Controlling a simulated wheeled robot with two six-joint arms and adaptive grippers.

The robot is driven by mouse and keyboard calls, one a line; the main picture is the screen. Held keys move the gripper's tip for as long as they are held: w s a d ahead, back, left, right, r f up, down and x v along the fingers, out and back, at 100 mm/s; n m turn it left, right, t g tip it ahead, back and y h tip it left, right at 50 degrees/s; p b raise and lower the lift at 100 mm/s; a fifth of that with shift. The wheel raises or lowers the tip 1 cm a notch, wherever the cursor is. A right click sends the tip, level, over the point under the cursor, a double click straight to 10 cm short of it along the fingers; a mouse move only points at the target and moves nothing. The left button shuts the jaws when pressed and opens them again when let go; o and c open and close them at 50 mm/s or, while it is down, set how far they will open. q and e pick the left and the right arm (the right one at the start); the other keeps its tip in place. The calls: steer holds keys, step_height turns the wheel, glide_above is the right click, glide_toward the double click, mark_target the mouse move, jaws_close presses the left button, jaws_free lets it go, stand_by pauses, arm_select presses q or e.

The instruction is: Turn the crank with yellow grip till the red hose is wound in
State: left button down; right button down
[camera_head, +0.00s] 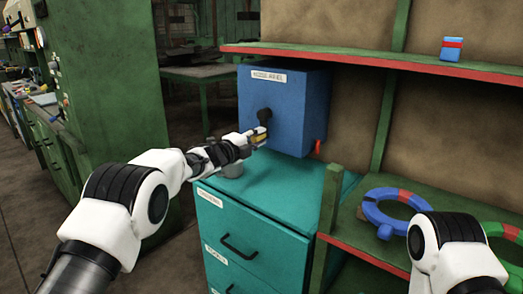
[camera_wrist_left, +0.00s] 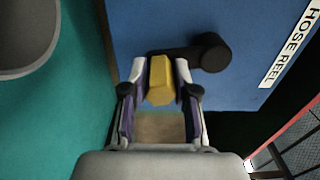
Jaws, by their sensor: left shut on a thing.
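The hose reel is a blue box (camera_head: 285,110) on the teal drawer cabinet, with a white label reading HOSE REEL (camera_wrist_left: 290,45). A black crank (camera_head: 264,116) sits on its front face; its arm and hub (camera_wrist_left: 210,52) show in the left wrist view. My left gripper (camera_head: 257,136) is shut on the yellow grip (camera_wrist_left: 160,80), with a finger on each side of it. A short red hose end (camera_head: 317,147) sticks out low on the box's right side. My right arm shows at the lower right; its gripper is out of view.
A large green cabinet (camera_head: 110,75) stands left.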

arm_select(q)
steer(key=m, duration=0.1)
steer(key=w+a+m+b, duration=0.1)
steer(key=shift+a+f+m, duration=0.1)
steer(key=shift+f+m, duration=0.2)
steer(key=shift+m, duration=0.1)
steer(key=shift+w+a+r+m+b, duration=0.15)
steer(key=shift+a+m+b, duration=0.15)
steer(key=shift+m, duration=0.35)
steer(key=shift+w+a+r+m+b, duration=0.1)
steer(key=shift+w+a+m+b, duration=0.1)
steer(key=shift+m+b, duration=0.35)
steer(key=c, duration=0.9)
jaws_free()
steer(key=shift+s+a+r, duration=0.1)
steer(key=v, duration=1.1)
steer(key=shift+s+a, duration=0.2)
steer(key=shift+s, duration=0.1)
